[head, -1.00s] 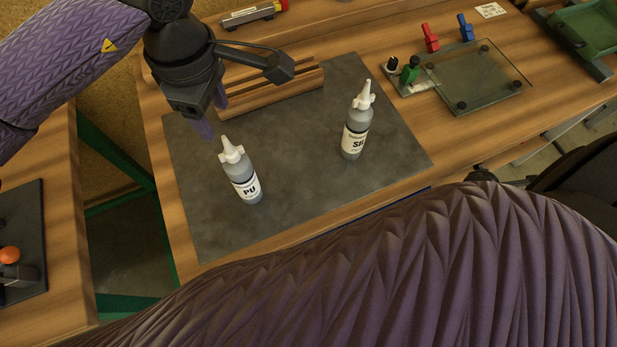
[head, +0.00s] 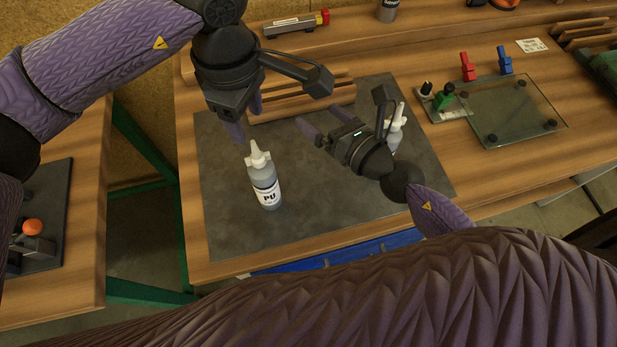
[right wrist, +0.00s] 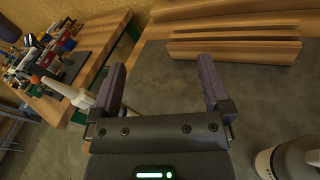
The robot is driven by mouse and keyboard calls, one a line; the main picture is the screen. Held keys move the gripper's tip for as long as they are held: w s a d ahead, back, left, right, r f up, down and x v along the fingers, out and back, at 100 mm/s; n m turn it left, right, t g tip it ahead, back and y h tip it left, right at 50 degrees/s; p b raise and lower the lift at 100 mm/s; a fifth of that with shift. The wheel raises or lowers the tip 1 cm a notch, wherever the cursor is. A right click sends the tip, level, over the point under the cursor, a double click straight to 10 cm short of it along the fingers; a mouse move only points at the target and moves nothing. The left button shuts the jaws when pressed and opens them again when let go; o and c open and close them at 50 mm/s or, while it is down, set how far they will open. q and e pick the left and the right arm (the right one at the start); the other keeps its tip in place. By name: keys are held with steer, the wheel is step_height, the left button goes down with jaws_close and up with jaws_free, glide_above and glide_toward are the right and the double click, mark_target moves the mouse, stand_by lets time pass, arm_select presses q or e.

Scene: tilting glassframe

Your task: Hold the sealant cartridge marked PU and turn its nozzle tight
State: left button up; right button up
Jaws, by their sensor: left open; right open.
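The grey cartridge marked PU (head: 266,192) stands upright on the dark mat, with a white nozzle (head: 258,157) on top. My left gripper (head: 246,124) is open and empty just above and left of the nozzle tip, with no clear contact. My right gripper (head: 323,125) is open and empty, to the right of the PU cartridge, its fingers pointing left. In the right wrist view its fingers (right wrist: 162,90) are wide apart, and a white nozzle (right wrist: 62,91), seemingly the PU one, shows left of them.
A second cartridge (head: 396,125) stands partly hidden behind my right gripper; a bottle (right wrist: 292,160), likely it, shows at lower right in the wrist view. A wooden grooved block (head: 290,104) lies behind. A glass plate (head: 518,112) with clamps is at right. The mat's (head: 225,225) front is clear.

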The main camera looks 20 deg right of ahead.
mark_target(257, 156)
steer(key=s+a+f+n+g+y, duration=0.2)
steer(key=s+a+f+n+g, duration=0.4)
steer(key=s, duration=0.4)
steer(key=shift+n+t, duration=0.3)
steer(key=shift+t, duration=0.2)
steer(key=x, duration=0.5)
steer(key=f+x, duration=0.1)
steer(key=x, duration=0.4)
steer(key=shift+s+d+f, duration=0.15)
steer(key=shift+s+f, duration=0.05)
jaws_close()
arm_select(q)
steer(key=n, duration=0.1)
steer(key=r+n, duration=0.1)
steer(key=n, duration=0.3)
steer(key=r+n, duration=0.1)
steer(key=n, duration=0.1)
steer(key=shift+r, duration=0.1)
steer(key=shift+f+n, duration=0.2)
steer(key=shift+n, duration=0.3)
step_height(257, 156, down, 11)
steer(key=shift+f, duration=0.2)
